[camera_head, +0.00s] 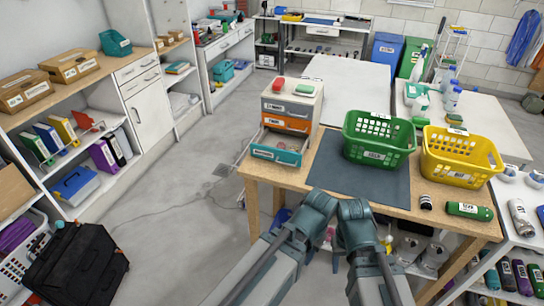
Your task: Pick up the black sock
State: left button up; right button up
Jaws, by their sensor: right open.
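A small black item with a pale band (426,202) lies on the wooden workbench (460,225), right of the dark mat. It may be the rolled black sock, but it is too small to be sure. My right gripper (356,209) is at the bench's front edge, left of this item and apart from it. It is open and looks empty. My left arm (316,208) ends close beside it, left of it. The left gripper's fingers cannot be made out.
A green basket (376,150) and a yellow basket (452,170) stand at the back of the bench. A small drawer unit (288,118) stands left of the dark mat (352,180). A green roll (468,210) lies right of the black item. The mat's front is clear.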

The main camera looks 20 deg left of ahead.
aim_at(426, 199)
jog(key=z, duration=1.65)
jog(key=i+j+z, duration=0.1)
jog(key=i+j, duration=0.15)
jog(key=i, duration=0.25)
